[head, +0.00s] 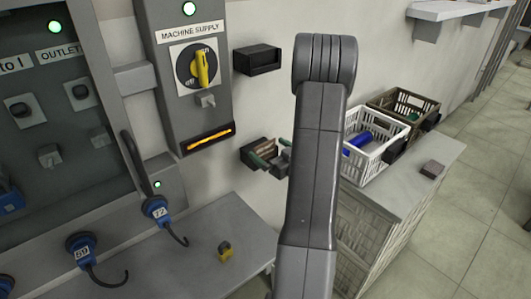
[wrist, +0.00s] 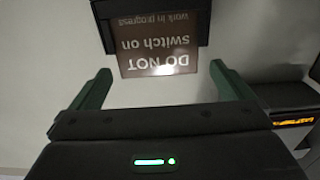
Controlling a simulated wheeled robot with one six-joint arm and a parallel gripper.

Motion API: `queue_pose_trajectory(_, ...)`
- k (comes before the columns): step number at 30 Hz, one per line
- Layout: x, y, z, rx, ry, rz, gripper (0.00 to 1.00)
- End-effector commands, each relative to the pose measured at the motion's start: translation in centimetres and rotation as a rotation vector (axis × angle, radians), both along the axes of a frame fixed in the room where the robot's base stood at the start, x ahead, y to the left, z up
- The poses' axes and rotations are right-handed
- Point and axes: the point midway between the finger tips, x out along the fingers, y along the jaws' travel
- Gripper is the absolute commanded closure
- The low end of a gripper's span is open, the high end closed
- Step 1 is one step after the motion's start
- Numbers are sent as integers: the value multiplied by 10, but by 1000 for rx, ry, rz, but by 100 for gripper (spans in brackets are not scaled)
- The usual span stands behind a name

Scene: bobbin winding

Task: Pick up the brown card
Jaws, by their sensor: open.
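The brown card (wrist: 160,58) stands in a black wall holder (wrist: 150,22). Its white text "DO NOT switch on, work in progress" is upside down in the wrist view. A bright glare spot lies on it. My gripper (wrist: 160,69) is open and empty, its green fingers on either side of the card's exposed edge, with a gap at each side. In the head view, my gripper (head: 273,153) is near the wall, right of the machine supply panel; the brown card (head: 262,146) shows only as a small patch there, and my arm hides part of the area.
The machine supply panel (head: 165,50) has a yellow switch (head: 202,68). An empty black holder (head: 258,60) is on the wall above my gripper. A white crate (head: 366,138) and a brown crate (head: 405,105) stand on a cabinet at right. A yellow padlock (head: 225,251) lies on the bench.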

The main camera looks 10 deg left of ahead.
Motion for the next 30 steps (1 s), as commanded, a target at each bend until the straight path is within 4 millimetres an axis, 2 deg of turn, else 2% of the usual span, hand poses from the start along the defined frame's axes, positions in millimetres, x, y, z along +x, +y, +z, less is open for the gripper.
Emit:
queue_pose_trajectory(5,3,3,1,0,0,2,0)
queue_pose_trajectory(15,33,36,1,0,0,1,0)
queue_pose_trajectory(23,35,38,-1,0,0,0,0)
queue_pose_trajectory(30,35,38,-1,0,0,0,40)
